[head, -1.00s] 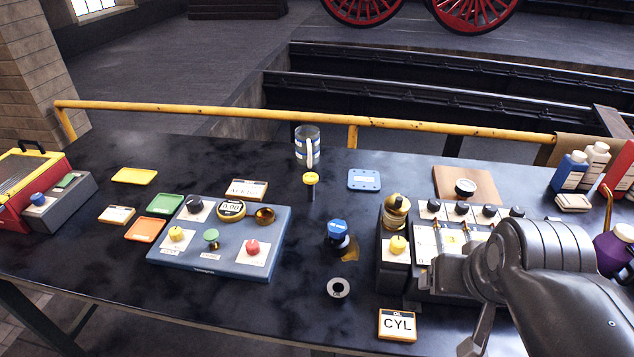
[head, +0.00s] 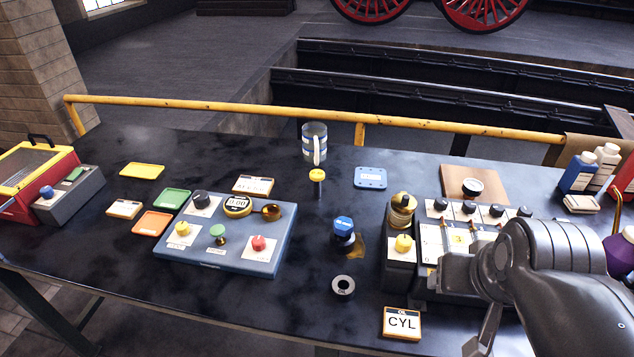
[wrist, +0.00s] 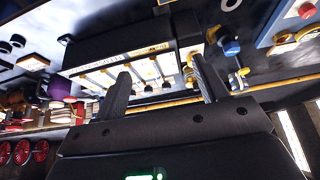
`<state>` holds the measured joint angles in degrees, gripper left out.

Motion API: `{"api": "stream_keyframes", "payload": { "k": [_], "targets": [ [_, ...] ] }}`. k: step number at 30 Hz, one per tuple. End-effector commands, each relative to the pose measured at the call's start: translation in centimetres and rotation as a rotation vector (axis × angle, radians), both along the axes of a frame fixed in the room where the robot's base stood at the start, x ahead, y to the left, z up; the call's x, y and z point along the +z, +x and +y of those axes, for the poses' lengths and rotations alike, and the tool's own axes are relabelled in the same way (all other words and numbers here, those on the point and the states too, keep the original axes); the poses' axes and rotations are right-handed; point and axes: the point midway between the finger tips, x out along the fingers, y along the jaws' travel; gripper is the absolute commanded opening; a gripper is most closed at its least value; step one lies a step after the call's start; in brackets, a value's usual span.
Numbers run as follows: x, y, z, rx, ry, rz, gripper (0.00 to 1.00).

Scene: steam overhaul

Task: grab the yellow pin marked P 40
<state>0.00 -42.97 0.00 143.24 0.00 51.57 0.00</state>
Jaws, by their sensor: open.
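I cannot tell the pin for sure in that view.
A blue panel with knobs (head: 220,265) lies left, the black console (head: 400,272) right. A blue plate (head: 371,178) lies beside the pin. A yellow rail (head: 300,117) runs behind the bench.

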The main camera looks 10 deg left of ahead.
Motion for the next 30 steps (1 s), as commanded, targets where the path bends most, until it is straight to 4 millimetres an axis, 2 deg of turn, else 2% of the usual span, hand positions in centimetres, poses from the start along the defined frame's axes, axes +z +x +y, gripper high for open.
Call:
{"api": "stream_keyframes", "payload": {
  "k": [5, 8, 13, 19, 25, 30],
  "targets": [
    [0.7, 1.4, 0.4, 0.011, 0.002, 0.006, 0.67],
    [1.7, 3.8, 1.0, 0.027, 0.005, 0.013, 0.67],
    [3.4, 9.4, 2.9, 0.060, 0.011, 0.027, 0.67],
    [4.1, 16.2, 6.0, 0.098, 0.014, 0.043, 0.67],
    [3.3, 22.9, 9.9, 0.137, 0.013, 0.058, 0.67],
    [1.5, 28.3, 14.1, 0.171, 0.010, 0.070, 0.67]
  ]
}}
